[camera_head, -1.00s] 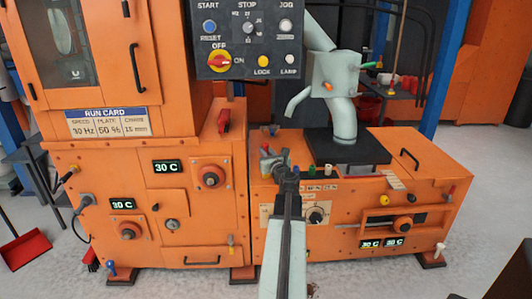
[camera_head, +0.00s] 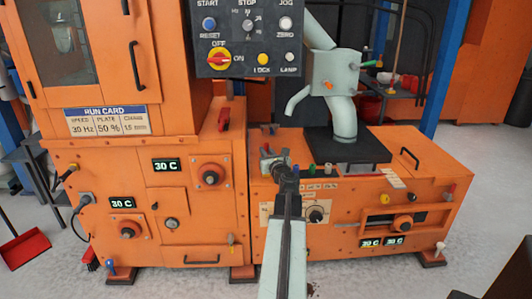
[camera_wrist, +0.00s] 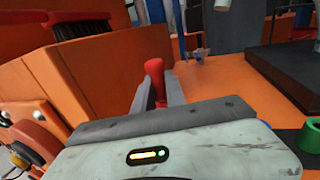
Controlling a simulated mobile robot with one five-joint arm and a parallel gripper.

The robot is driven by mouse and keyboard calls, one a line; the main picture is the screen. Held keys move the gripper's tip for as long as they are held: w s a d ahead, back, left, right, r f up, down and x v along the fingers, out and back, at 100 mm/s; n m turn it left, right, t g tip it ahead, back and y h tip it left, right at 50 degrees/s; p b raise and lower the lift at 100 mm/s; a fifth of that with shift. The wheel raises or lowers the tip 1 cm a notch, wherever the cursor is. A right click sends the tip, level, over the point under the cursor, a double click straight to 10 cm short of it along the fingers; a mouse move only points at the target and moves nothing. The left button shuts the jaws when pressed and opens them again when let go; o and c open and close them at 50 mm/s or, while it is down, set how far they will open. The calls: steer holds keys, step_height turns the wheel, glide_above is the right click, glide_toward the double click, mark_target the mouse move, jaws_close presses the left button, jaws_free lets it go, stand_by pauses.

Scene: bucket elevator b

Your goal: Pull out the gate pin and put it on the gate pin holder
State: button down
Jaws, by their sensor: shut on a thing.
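My gripper (camera_head: 267,158) is over the left part of the low orange cabinet's top, close to the taller cabinet's side. In the wrist view my gripper (camera_wrist: 155,92) is shut on a red round-topped piece (camera_wrist: 153,72), which stands up between the two grey fingers. It looks like a pin's knob; its lower part is hidden by the gripper, so I cannot tell if it sits in a hole. I cannot make out which part is the gate pin holder.
A row of small coloured caps, including a green one (camera_head: 312,170), lies right of my gripper. A dark plate (camera_head: 347,148) under the grey spout is behind them. The taller orange cabinet (camera_head: 180,130) with a red handle (camera_head: 223,118) stands close on the left.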

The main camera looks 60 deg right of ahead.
steer(key=shift+f+b, duration=2.3)
steer(key=c, duration=1.3)
jaws_free()
steer(key=shift+s+a, duration=0.1)
steer(key=v, duration=0.7)
steer(key=shift+s+a, duration=0.2)
steer(key=shift+s, duration=0.05)
